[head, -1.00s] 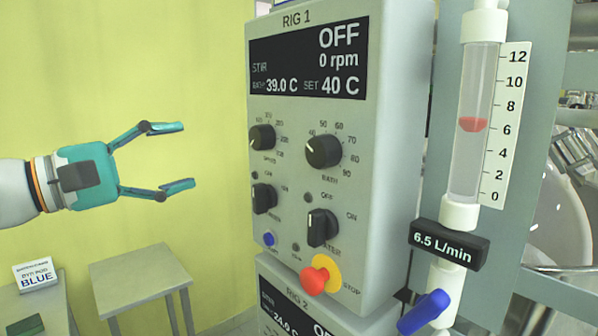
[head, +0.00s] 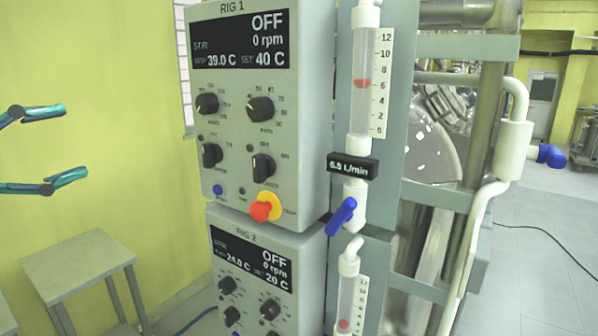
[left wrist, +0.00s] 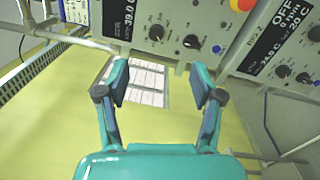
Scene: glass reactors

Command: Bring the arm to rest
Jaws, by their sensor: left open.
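My left gripper (head: 64,148) shows at the left edge of the head view, with only its two teal fingers in frame. The fingers are spread and nothing is between them. In the left wrist view the same gripper (left wrist: 163,92) is open and empty, in front of the yellow wall and below the control panels. In the head view it is left of the RIG 1 control box (head: 225,130), apart from it. My right gripper is in neither view.
The RIG 2 box (head: 229,262) sits below RIG 1. A flow meter (head: 362,90) with a blue valve handle (head: 342,216) stands to its right. A small grey table (head: 80,262) is at lower left. Open floor (head: 540,255) lies at right.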

